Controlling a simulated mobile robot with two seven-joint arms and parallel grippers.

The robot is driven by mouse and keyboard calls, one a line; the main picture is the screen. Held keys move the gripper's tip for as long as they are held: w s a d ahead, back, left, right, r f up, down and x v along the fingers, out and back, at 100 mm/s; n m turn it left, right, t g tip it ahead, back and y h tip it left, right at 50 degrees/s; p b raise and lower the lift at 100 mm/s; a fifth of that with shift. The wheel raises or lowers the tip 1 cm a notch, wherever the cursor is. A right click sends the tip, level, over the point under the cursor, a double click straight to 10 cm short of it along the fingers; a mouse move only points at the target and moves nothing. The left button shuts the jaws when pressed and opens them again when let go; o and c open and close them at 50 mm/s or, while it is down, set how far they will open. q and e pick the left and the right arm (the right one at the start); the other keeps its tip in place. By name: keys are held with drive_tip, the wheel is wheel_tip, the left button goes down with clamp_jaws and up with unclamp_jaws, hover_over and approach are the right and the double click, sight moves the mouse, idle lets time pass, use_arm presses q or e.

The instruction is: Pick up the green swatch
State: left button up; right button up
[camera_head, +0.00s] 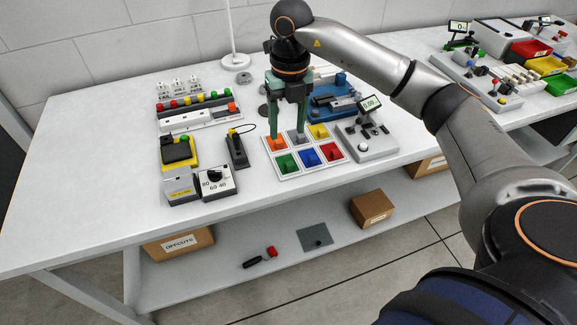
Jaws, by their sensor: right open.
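The green swatch (287,164) lies in the front left cell of a white tray (292,176) on the table. It has a small raised grip on top. My right gripper (288,137) points down over the back row of the tray, above and behind the green swatch. Its two green fingers are apart, one by the orange swatch (274,144) and one near the grey swatch (298,138). Whether the fingers touch either one cannot be told. My left gripper is not in view.
Blue (309,157), red (331,153) and yellow (319,131) swatches share the tray. A grey device with a display (371,140) stands close on the right. A dial box (217,182) and a black clamp-like tool (237,150) stand left. The table's front left is clear.

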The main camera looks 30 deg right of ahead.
hover_over(291, 165)
wheel_tip(291, 165, down, 6)
drive_tip(key=shift+w+d+f, duration=0.1)
drive_tip(key=shift+f, duration=0.1)
wheel_tip(291, 165, down, 6)
drive_tip(key=shift+r+p, duration=0.2)
drive_tip(key=shift+p, duration=0.3)
clamp_jaws()
idle(0.3)
